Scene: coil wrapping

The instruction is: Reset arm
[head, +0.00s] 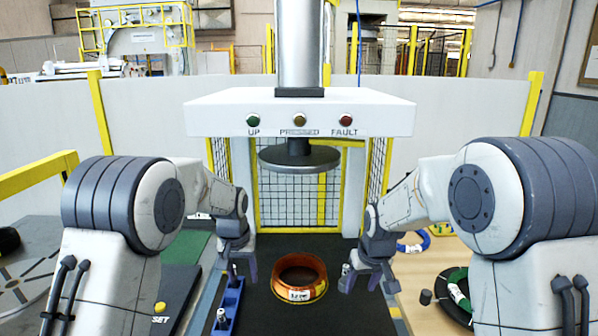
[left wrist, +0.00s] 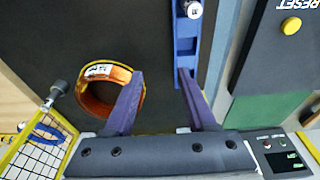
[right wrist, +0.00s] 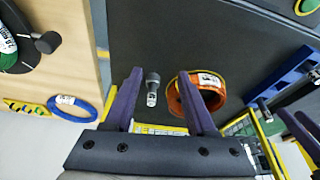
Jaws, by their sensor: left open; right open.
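My left gripper (head: 240,275) is open and empty above the blue rail at the left of the dark mat. It is also open in the left wrist view (left wrist: 160,80). My right gripper (head: 365,280) is open to the right of the coil. In the right wrist view (right wrist: 160,76), a small dark-and-white cylindrical piece (right wrist: 152,90) shows between its fingers; I cannot tell its depth, but the jaws are not shut on it. An orange coil (head: 299,287) with a white label lies on the mat between the grippers. A yellow reset button (head: 160,307) sits at the left.
A press with a round dark head (head: 299,157) hangs above the mat. The blue rail (head: 233,297) carries a small silver piece.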

